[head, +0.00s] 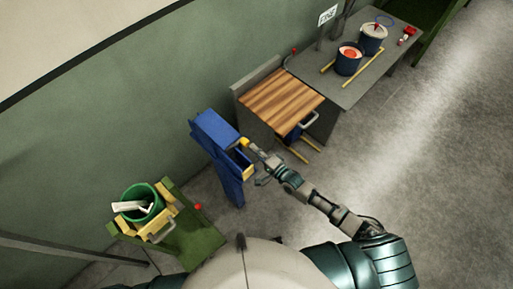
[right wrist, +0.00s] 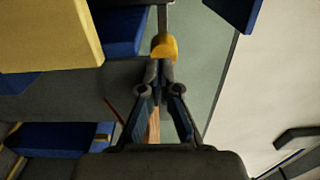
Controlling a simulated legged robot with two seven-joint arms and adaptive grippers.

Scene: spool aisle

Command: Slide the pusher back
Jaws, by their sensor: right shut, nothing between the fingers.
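A blue stand (head: 222,150) with an open box-like top stands near the wall, left of the wood-topped bench. A small yellow knob (head: 244,141) sits at its upper right edge and looks like the pusher's handle. My right gripper (head: 256,152) reaches to this knob from the lower right. In the right wrist view the closed fingertips (right wrist: 162,68) are right at the yellow knob (right wrist: 165,46), which is on a thin grey bar. The fingers are shut with nothing between them. Whether they touch the knob is unclear. My left gripper is out of view.
A wood-topped bench (head: 280,98) and a grey table (head: 375,70) with two pots stand behind, to the right. A green cart (head: 195,243) with a green bucket (head: 141,203) is at lower left. Open floor (head: 420,170) lies to the right.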

